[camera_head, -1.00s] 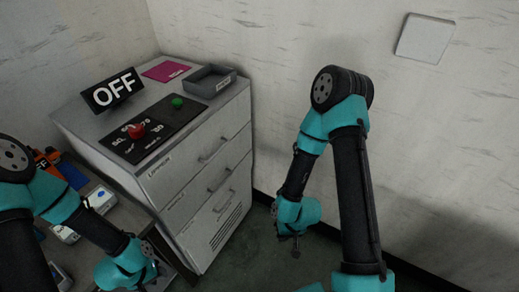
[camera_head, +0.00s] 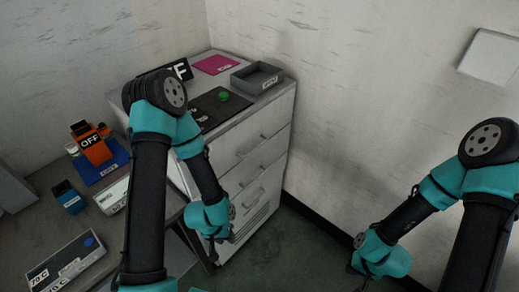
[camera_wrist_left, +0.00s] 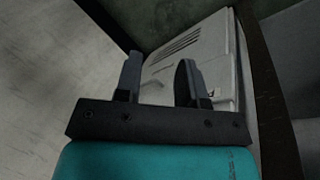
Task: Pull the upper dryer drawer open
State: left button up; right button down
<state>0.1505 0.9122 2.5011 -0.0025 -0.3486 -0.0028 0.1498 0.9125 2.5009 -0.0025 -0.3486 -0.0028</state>
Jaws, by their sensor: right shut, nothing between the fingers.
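The pale grey dryer cabinet (camera_head: 276,187) stands against the back wall, with drawer fronts stacked one above another. The upper drawer (camera_head: 238,143) looks shut, its bar handle (camera_head: 253,146) on its front; my left arm hides its left part. My left gripper (camera_head: 217,250) hangs low in front of the cabinet, below the upper handle. In the left wrist view, the left gripper (camera_wrist_left: 159,76) has its fingers apart with nothing between them, and the vented lower cabinet front (camera_wrist_left: 190,45) lies beyond. My right gripper (camera_head: 354,268) is shut and empty, low at the right, apart from the cabinet.
On the cabinet top are a grey tray (camera_head: 257,77), a magenta sheet (camera_head: 215,64) and a black panel with a green button (camera_head: 223,97). A side table (camera_head: 30,225) at left holds an orange OFF device (camera_head: 91,146) and boxes. Floor is clear between the grippers.

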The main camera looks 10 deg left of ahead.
pick_arm(q)
jog(key=n+t+y, duration=0.6)
jog(key=n+y, duration=1.2)
jog(key=n, duration=1.1)
send_near(255, 149)
jog(key=v, duration=0.7)
jog(key=shift+d+f, duration=0.1)
jog(key=x, duration=1.7)
jog(key=shift+w+f, duration=0.15)
jog(key=shift+w, duration=0.2)
